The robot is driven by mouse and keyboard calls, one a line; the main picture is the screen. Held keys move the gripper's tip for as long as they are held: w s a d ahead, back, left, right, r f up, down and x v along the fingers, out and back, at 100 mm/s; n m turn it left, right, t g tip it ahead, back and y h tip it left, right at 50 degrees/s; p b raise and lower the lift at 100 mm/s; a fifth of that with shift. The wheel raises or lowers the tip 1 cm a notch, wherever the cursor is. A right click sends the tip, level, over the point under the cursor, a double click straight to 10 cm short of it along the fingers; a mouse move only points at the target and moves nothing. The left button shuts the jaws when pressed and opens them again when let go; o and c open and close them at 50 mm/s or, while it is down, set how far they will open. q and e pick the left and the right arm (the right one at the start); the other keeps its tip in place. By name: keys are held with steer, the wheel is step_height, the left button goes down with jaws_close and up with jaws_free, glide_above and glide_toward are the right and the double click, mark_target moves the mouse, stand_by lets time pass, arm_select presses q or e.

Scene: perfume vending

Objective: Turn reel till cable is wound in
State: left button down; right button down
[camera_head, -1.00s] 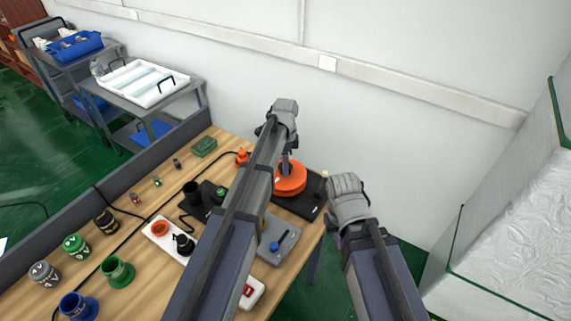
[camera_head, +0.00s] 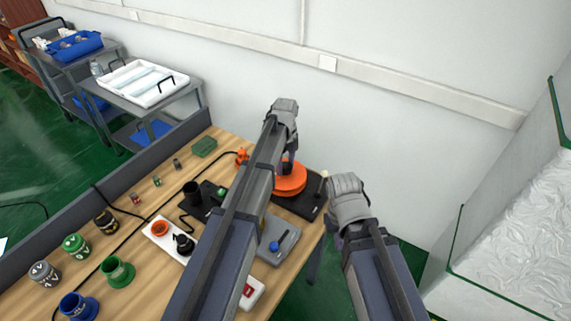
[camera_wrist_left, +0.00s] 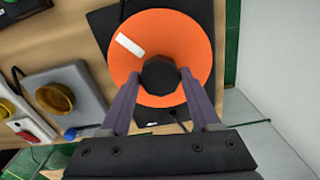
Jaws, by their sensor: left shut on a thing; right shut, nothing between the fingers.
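The orange reel (camera_head: 291,184) sits on a black base (camera_head: 312,207) at the table's far right corner. In the left wrist view the reel (camera_wrist_left: 190,35) shows a white label and a dark central hub (camera_wrist_left: 160,75). My left gripper (camera_wrist_left: 159,80) is shut on this hub, one finger on each side, above the reel. In the head view my left arm hides part of the reel. A black cable (camera_head: 222,155) runs left from beside an orange item (camera_head: 241,157); its link to the reel is hidden. My right gripper (camera_head: 345,190) is shut and empty, right of the base.
Several cups and jars, including a green one (camera_head: 117,271), stand on the table's left. A wall (camera_head: 400,60) is close behind. Free floor lies right of the table.

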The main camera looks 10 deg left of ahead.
mark_target(285, 166)
arm_select(q)
steer(key=m, duration=0.3)
steer(key=shift+m, duration=2.1)
steer(key=shift+c, duration=0.5)
jaws_free()
steer(key=shift+r, duration=0.15)
step_height(285, 166, up, 8)
steer(key=p, duration=0.8)
steer(key=shift+f, duration=0.2)
